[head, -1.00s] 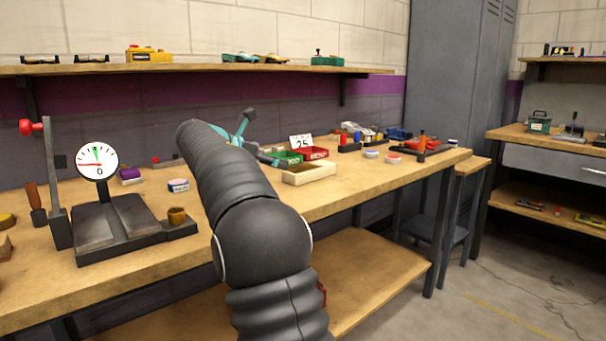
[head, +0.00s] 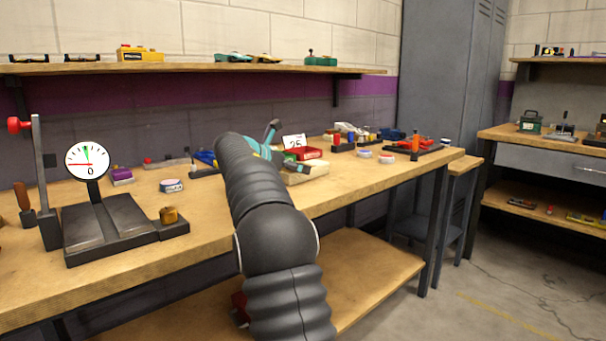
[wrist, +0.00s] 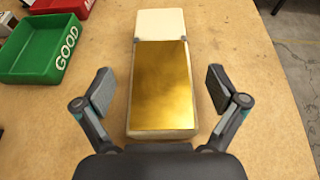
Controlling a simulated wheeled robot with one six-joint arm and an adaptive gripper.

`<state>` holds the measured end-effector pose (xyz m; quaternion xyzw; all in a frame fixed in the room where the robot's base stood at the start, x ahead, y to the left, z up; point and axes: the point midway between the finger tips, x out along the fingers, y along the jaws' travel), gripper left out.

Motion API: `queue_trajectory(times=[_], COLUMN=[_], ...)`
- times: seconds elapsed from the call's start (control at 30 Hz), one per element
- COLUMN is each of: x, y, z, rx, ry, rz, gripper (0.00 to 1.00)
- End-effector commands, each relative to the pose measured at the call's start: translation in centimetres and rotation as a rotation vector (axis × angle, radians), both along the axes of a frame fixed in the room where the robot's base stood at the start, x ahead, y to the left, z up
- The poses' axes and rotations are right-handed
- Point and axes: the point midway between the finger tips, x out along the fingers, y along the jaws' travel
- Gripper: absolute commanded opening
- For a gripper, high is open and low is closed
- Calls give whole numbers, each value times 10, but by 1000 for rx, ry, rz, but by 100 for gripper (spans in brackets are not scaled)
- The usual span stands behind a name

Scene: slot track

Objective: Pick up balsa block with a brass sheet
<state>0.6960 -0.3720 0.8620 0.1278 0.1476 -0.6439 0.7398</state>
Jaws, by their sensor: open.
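The balsa block (wrist: 161,24) lies on the workbench in the wrist view, a long pale block. A brass sheet (wrist: 160,85) covers most of its top, leaving the pale far end bare. My gripper (wrist: 160,88) is open, with one finger on each side of the block. Gaps show between both fingers and the block's sides.
A green tray marked GOOD (wrist: 42,50) lies left of the block, with a red tray (wrist: 62,6) behind it. Bare bench is free to the block's right. In the head view a dial gauge (head: 87,160) stands at left and a numbered card (head: 294,142) stands behind my arm.

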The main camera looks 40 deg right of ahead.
Motion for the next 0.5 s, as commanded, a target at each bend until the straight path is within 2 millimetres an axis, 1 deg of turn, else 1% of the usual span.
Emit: queue_trajectory(times=[0.03,0.1,0.2,0.43,0.47,0.5], x=[0,1,3,3,3,3], y=[-8,-18,-26,-28,-28,-28], z=[-4,-7,-11,-11,-11,-11], rx=[0,0,0,0,0,0], ry=[0,-1,0,0,0,0], rz=[-2,-3,-1,1,1,1], gripper=[96,96,96,96,91,81])
